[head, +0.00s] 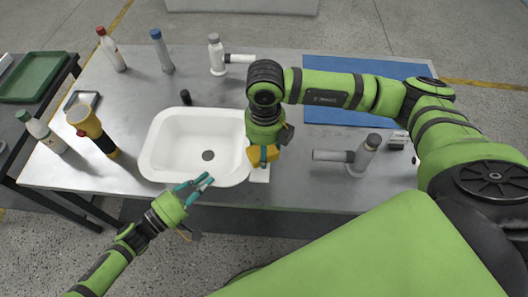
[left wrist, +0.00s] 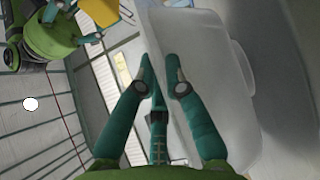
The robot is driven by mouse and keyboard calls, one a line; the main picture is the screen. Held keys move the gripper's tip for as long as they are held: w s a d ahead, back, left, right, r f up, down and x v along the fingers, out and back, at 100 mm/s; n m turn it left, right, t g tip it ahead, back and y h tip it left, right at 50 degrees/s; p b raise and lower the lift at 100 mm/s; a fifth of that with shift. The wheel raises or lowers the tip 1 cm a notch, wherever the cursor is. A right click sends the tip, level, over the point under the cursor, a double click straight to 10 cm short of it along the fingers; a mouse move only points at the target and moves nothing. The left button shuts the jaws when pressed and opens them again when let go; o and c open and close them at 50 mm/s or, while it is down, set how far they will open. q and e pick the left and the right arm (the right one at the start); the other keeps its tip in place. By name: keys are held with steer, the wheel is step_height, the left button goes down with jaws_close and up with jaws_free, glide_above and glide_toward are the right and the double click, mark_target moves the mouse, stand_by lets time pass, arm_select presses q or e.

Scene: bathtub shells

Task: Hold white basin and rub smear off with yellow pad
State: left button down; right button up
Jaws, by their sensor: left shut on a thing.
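The white basin (head: 180,133) lies on the grey metal table with a dark round drain in its floor. I cannot make out a smear on it. My left gripper (head: 194,184) is shut on the basin's near rim; in the left wrist view the basin (left wrist: 215,60) runs between and beside the fingertips (left wrist: 161,72). My right gripper (head: 262,157) is shut on the yellow pad (head: 257,154), just off the basin's right side. The pad (left wrist: 103,11) also shows at the top of the left wrist view. My right arm hides part of the basin's right rim.
A yellow flashlight (head: 92,130) and a white bottle (head: 42,132) stand left of the basin. More bottles (head: 162,50) stand at the back. A grey fitting (head: 362,156) is at the right, and a blue mat (head: 345,112) lies behind my right arm.

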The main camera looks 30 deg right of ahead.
steer(key=shift+r, duration=1.75)
arm_select(q)
steer(key=c, duration=1.2)
jaws_free()
steer(key=shift+c, duration=0.2)
steer(key=shift+a, duration=0.1)
steer(key=v, duration=1.2)
